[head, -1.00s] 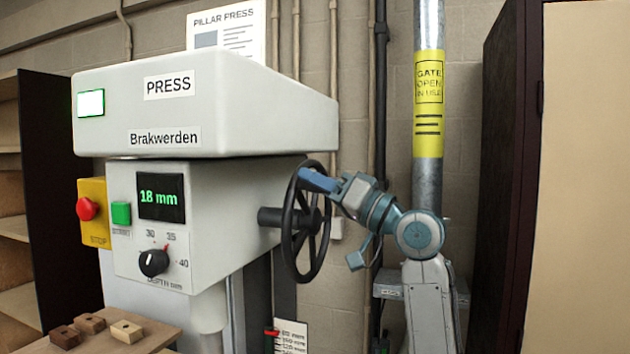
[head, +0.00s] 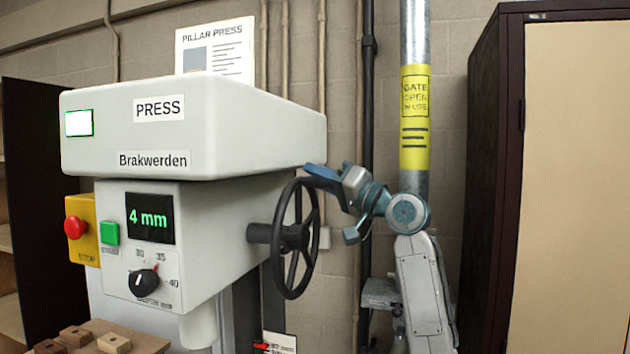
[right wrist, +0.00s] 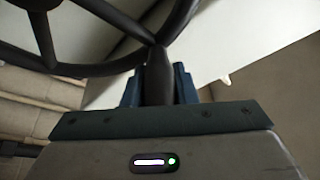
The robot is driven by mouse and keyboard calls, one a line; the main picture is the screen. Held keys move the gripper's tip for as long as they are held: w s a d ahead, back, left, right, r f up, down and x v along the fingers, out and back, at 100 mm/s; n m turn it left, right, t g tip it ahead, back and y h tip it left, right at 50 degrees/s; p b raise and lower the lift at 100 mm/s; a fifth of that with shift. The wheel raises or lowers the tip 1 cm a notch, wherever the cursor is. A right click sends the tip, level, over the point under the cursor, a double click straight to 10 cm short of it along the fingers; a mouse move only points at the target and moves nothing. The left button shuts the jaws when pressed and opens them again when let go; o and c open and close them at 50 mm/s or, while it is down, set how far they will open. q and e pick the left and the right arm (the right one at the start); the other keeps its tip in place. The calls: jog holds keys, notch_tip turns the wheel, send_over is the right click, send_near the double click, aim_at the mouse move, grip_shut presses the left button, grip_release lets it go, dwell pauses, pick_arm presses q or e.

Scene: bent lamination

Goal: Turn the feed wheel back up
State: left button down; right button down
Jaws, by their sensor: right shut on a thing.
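The feed wheel (head: 292,237) is a black spoked handwheel on the right side of the grey press (head: 190,130). My right gripper (head: 318,172) is at the top of the wheel in the head view. The green display (head: 150,218) reads 4 mm. My left gripper is in neither view.
The depth dial (head: 144,283) has its red mark near 35. A red stop button (head: 74,227) and a green start button (head: 110,232) sit at the left. Several wooden blocks (head: 114,343) lie below. A metal post (head: 414,180) and a dark cabinet (head: 492,180) stand right.

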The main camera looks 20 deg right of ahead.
jog(key=shift+w+d+f, duration=0.25)
jog(key=shift+w+f, duration=0.2)
jog(key=shift+w, duration=0.05)
jog(key=shift+w+f, duration=0.1)
jog(key=shift+f, duration=0.05)
dwell(1.2)
jog(key=c, duration=1.6)
grip_release()
jog(key=o, duration=0.4)
jog(key=shift+w+d, duration=0.1)
jog(key=shift+d, duration=0.05)
jog(key=shift+o, duration=0.2)
jog(key=shift+w+d+f, duration=0.15)
jog(key=shift+w+d, duration=0.1)
jog(key=shift+w, duration=0.05)
jog(key=shift+s+a+r, duration=0.1)
jog(key=shift+s+r, duration=0.15)
jog(key=shift+s+f+b, duration=0.15)
jog(key=shift+b, duration=0.2)
jog(key=b+v, duration=0.5)
jog(key=v, duration=0.5)
jog(key=shift+d, duration=0.2)
